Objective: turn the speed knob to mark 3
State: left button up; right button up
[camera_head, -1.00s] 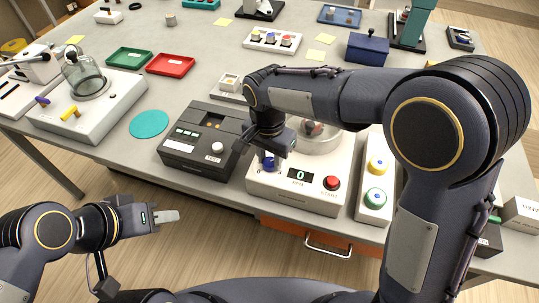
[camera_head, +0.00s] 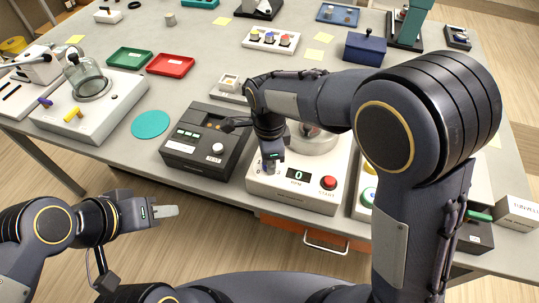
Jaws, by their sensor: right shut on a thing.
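The white mixer unit (camera_head: 297,195) stands at the table's front edge. It has a round metal bowl or plate at the back, a display (camera_head: 298,176) reading 0 RPM and a red button (camera_head: 328,183). My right gripper (camera_head: 269,164) points down at the unit's front left and is shut on the speed knob there. The jaws and wrist hide nearly all of the knob, so its pointer and the marks cannot be read. My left gripper (camera_head: 166,211) is in front of the table, away from everything; its pale fingers are seen edge-on.
A dark grey box with buttons and a white knob (camera_head: 205,140) stands just left of the unit. A white panel with round buttons (camera_head: 362,198) is to the right, partly behind my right arm. A teal disc (camera_head: 150,124) lies on clear table further left.

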jog(key=shift+m, duration=0.7)
jog(key=o, duration=1)
jog(key=shift+c, duration=0.2)
notch_tip(320, 180, up, 8)
jog(key=shift+w+f, duration=0.1)
jog(key=shift+d, duration=0.1)
